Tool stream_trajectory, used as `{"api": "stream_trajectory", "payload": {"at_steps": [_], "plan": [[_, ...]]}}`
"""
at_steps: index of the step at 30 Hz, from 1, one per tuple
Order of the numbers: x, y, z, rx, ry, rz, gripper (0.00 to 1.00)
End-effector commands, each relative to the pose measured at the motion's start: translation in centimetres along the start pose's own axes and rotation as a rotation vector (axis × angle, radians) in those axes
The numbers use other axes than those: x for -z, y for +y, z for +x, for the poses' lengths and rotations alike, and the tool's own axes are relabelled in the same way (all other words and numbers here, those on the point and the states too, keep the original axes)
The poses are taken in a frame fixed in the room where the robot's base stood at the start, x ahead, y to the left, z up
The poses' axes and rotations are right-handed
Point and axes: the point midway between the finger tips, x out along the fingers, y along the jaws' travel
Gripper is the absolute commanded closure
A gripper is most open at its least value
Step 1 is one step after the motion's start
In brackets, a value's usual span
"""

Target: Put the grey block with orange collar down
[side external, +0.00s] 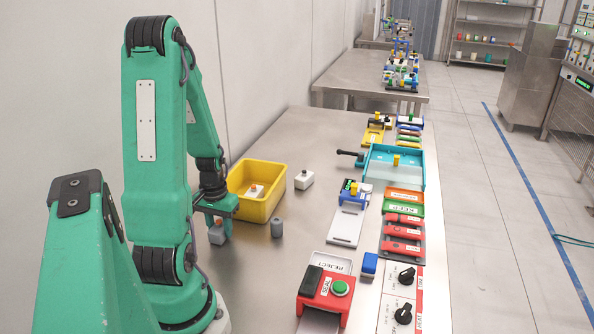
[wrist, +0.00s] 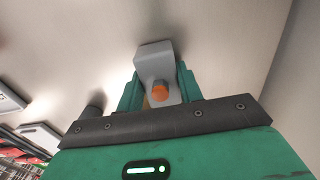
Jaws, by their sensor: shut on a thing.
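The grey block with orange collar (wrist: 154,58) is between the fingers of my gripper (wrist: 158,88) in the wrist view, its orange part facing the camera. In the side external view the grey block (side external: 216,236) hangs low at the end of my green gripper (side external: 217,228), left of the yellow bin. The gripper is shut on it. I cannot tell whether its underside touches the steel table (side external: 262,290). Its orange collar is hidden in the side external view.
The yellow bin (side external: 248,208) holds a pale block with an orange part. A grey cylinder (side external: 277,228) stands right of my gripper, and a white block (side external: 304,180) lies behind it. A red SEAL station (side external: 323,300) is at the front right. Bare table lies between.

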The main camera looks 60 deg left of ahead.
Motion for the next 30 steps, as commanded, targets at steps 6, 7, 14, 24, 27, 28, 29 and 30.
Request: {"api": "stream_trajectory", "payload": {"at_steps": [6,7,14,24,27,28,29,30], "plan": [[0.0,0.0,0.2,0.0,-0.001,0.0,0.89],[0.0,0.0,0.3,0.0,-0.001,0.0,0.89],[0.0,0.0,0.3,0.0,0.0,0.0,0.42],[0.0,0.0,0.1,0.0,0.001,0.0,0.42],[0.1,0.0,-0.2,0.001,0.002,0.0,0.42],[0.1,0.0,-0.3,0.001,0.003,0.0,0.42],[0.1,0.0,-0.5,0.001,0.004,0.0,0.42],[0.1,0.0,-0.8,0.001,0.003,0.0,0.42]]}}
